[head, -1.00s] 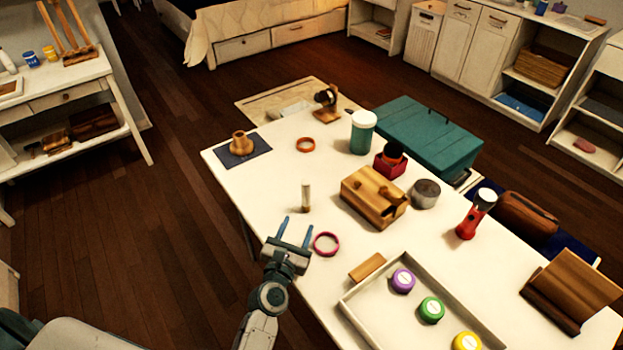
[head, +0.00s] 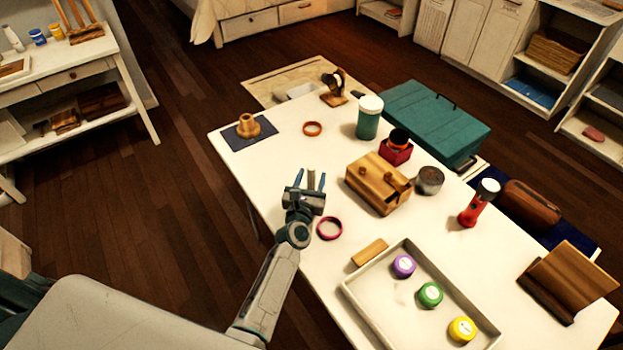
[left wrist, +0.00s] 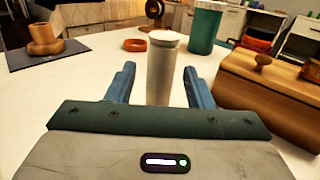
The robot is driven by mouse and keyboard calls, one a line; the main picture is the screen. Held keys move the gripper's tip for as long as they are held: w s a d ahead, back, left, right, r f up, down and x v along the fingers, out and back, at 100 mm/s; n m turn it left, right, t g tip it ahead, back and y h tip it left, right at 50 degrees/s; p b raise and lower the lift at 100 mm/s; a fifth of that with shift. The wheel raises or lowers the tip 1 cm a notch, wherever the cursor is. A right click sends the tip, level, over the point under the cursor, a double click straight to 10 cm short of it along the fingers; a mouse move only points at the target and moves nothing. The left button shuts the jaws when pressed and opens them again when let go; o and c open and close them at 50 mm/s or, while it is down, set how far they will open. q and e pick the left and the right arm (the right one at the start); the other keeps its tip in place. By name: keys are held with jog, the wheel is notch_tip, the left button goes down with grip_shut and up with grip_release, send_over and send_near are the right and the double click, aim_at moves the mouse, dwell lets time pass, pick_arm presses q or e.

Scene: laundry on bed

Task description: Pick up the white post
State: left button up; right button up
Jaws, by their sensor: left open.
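The white post (left wrist: 162,72) stands upright on the white table in the left wrist view, between the two blue fingers of my left gripper (left wrist: 156,88). In the head view the post (head: 311,180) is partly covered by the gripper. My left gripper (head: 310,181) is open, with a finger on each side of the post. A gap shows between the post and each finger in the left wrist view, and the post's foot is hidden behind the gripper body. My right gripper is not in view.
A wooden box (head: 375,185) with knobs stands just right of the post. A pink ring (head: 329,228) lies close to my left gripper. An orange ring (head: 312,128) and a wooden piece on a dark mat (head: 238,140) lie farther back. A tray (head: 375,303) holds coloured round pieces.

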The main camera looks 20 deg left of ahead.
pick_arm(q)
jog(key=shift+w, duration=0.45)
jog(key=shift+s, duration=0.1)
jog(key=shift+c, duration=0.5)
jog(key=c, duration=0.9)
jog(key=shift+c, duration=0.2)
jog(key=shift+r, duration=0.1)
